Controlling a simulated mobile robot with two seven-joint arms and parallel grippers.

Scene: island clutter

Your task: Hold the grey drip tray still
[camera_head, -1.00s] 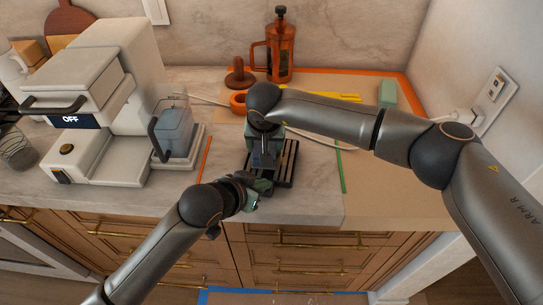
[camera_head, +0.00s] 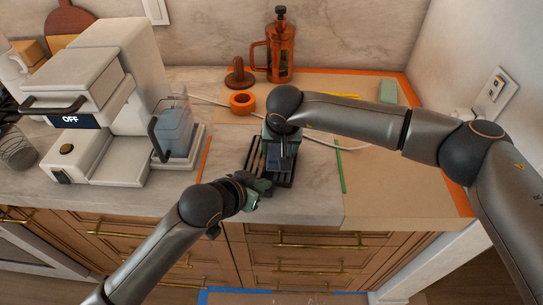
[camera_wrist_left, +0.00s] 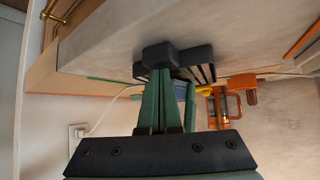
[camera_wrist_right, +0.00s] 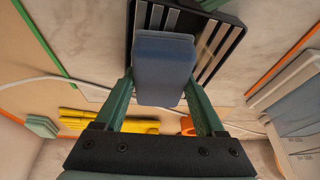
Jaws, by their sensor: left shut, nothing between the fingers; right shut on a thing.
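The grey drip tray (camera_head: 256,156), dark with lengthwise slats, lies near the counter's front edge in the head view. Its slats also show in the left wrist view (camera_wrist_left: 205,73) and the right wrist view (camera_wrist_right: 223,45). My left gripper (camera_head: 264,189) is shut with nothing between its fingers, at the tray's front end. Whether its fingertips touch the tray is unclear. My right gripper (camera_head: 280,155) is shut on a blue-grey block (camera_wrist_right: 163,65), held over the slats. Whether the block touches them I cannot tell. My right arm hides part of the tray in the head view.
A white coffee machine (camera_head: 95,95) and a clear water container (camera_head: 174,130) stand to the left. Behind are an orange ring (camera_head: 242,102), an orange-brown tamper-like object (camera_head: 239,75) and an orange French press (camera_head: 281,50). A white cable crosses behind the tray.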

